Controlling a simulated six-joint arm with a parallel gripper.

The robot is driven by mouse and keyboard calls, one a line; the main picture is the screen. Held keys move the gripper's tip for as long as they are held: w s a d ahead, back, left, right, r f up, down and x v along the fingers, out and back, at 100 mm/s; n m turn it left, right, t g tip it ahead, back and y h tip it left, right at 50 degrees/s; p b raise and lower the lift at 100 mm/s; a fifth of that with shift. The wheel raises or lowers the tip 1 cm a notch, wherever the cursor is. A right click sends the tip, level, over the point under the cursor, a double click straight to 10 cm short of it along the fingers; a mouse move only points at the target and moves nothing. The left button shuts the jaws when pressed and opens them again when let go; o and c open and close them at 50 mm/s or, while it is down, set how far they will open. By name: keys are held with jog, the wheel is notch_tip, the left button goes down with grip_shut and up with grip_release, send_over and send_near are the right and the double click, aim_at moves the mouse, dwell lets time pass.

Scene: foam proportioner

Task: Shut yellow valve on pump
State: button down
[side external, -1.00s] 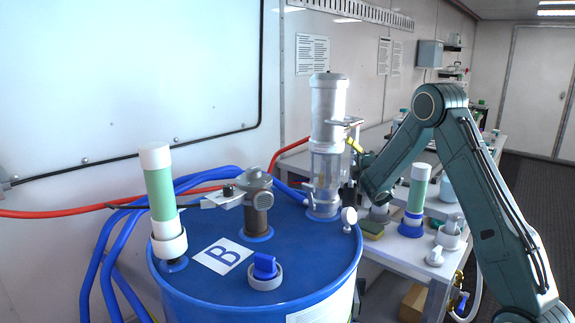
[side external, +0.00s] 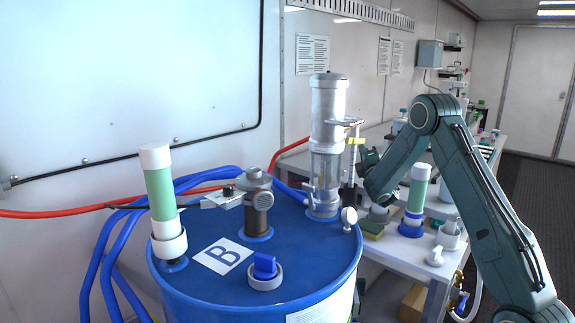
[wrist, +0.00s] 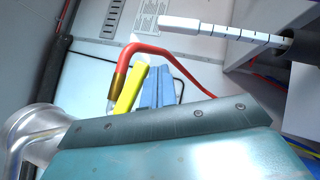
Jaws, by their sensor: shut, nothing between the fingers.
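The pump is the tall clear and white cylinder (side external: 328,130) standing on the blue drum. Its yellow valve handle (side external: 355,141) sticks out on the right side of the pump and looks about level. In the wrist view a yellow bar (wrist: 127,90), which looks like that handle, stands just left of my fingers. My gripper (wrist: 157,70) shows there as two blue-grey fingers close together, shut and empty. In the side view my gripper (side external: 367,158) is right of the pump, just below and beyond the handle, partly hidden. I cannot tell whether it touches the handle.
The blue drum (side external: 305,275) also carries a grey fitting (side external: 257,205), a green-and-white cylinder (side external: 160,190) and a blue cap (side external: 265,267). A red hose (wrist: 165,53) curves behind the yellow bar. A bench (side external: 410,247) with several items stands under my arm.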

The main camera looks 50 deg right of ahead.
jog(key=shift+d+r+n+t, duration=0.3)
jog(key=shift+r+n+t, duration=0.1)
jog(key=shift+n+t, duration=0.25)
